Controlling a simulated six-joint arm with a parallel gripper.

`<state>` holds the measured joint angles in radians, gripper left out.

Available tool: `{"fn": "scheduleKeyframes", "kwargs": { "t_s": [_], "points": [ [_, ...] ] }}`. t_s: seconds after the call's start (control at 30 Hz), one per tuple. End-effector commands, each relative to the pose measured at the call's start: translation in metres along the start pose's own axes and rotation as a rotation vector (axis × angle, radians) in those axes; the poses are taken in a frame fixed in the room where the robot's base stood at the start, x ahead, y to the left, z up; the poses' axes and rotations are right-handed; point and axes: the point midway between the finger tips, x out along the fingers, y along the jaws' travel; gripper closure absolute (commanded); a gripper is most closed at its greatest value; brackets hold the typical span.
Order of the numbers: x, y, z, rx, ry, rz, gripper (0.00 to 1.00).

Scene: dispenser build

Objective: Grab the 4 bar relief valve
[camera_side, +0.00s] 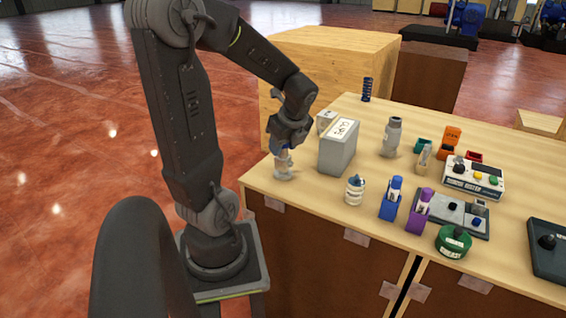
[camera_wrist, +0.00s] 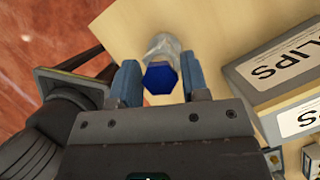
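A silver-grey valve-like part (camera_side: 284,168) with a blue hexagonal top stands upright near the table's left front corner. No pressure marking on it is readable, so I cannot confirm that it is the 4 bar relief valve. My gripper (camera_side: 284,147) is right over it, pointing down. In the wrist view, the blue top (camera_wrist: 161,78) sits between the two blue-grey fingers of my gripper (camera_wrist: 161,75), one on each side. The fingers are apart and very close to the part. I cannot tell whether they touch it. The part's base appears to rest on the table.
A grey box labelled CLIPS (camera_side: 339,147) stands just right of my gripper, also in the wrist view (camera_wrist: 285,70). A striped white cylinder (camera_side: 355,190), a grey fitting (camera_side: 392,137), a blue part (camera_side: 391,198) and a purple part (camera_side: 420,211) stand further right.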

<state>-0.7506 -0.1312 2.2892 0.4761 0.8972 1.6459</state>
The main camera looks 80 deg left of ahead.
Motion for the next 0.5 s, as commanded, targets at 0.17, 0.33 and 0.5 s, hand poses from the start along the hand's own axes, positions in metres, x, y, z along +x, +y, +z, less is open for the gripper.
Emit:
{"fn": "scheduleKeyframes", "kwargs": {
  "t_s": [0.17,0.33,0.5],
  "points": [
    [-0.0003,-0.0001,0.0001,0.000,0.000,-0.001,0.75],
    [-0.0004,-0.0001,0.0001,0.000,0.000,0.000,0.92],
    [-0.0004,-0.0001,0.0001,0.000,0.000,-0.001,1.00]
  ]
}}
